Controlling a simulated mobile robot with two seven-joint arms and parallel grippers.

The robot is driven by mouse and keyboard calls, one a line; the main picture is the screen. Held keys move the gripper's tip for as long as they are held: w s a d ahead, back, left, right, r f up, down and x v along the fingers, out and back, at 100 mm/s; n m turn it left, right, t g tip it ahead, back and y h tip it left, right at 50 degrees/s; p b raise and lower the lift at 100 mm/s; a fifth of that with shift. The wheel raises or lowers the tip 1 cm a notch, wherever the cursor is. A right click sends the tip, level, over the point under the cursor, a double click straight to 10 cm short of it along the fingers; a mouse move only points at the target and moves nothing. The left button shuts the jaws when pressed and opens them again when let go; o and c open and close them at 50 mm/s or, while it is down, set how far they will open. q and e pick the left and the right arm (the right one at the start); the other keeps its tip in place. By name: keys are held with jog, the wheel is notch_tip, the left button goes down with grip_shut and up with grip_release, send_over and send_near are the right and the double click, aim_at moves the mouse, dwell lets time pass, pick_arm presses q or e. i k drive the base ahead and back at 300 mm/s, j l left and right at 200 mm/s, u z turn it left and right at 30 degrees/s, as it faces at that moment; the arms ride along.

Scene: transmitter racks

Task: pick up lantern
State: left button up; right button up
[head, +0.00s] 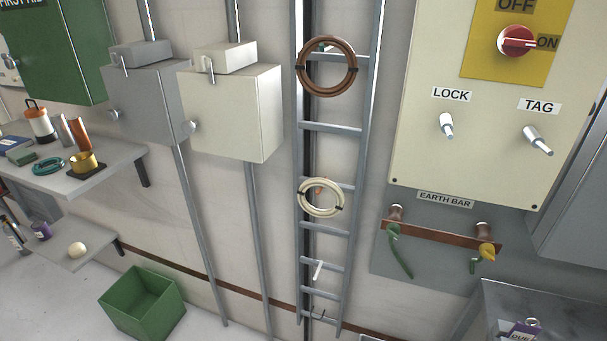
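Neither of my grippers shows in the head view.
A brass cup (84,162), a teal coil (47,166) and small boxes share the shelf. A lower shelf (92,252) holds a pale ball (77,249). A green first aid cabinet (62,50) hangs above. A green bin (142,303) stands on the floor.

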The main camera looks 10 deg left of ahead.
aim_at(37, 116)
jog(key=u, duration=1.75)
jog(key=i+j+z, duration=0.1)
jog(key=z, duration=0.4)
jog(key=j+z, duration=0.1)
jog(key=z, duration=0.4)
jog(key=i+j+z, duration=0.1)
jog(key=z, duration=0.35)
jog(key=j+z, duration=0.3)
jog(key=j, duration=0.15)
jog(key=j+z, duration=0.3)
jog(key=j, duration=0.2)
jog(key=j+z, duration=0.15)
jog(key=j, duration=0.3)
jog(key=k+j+z, duration=0.15)
jog(key=j, duration=0.3)
jog(key=j+z, duration=0.15)
jog(key=j, duration=0.3)
jog(key=k+j+z, duration=0.15)
jog(key=j, duration=0.3)
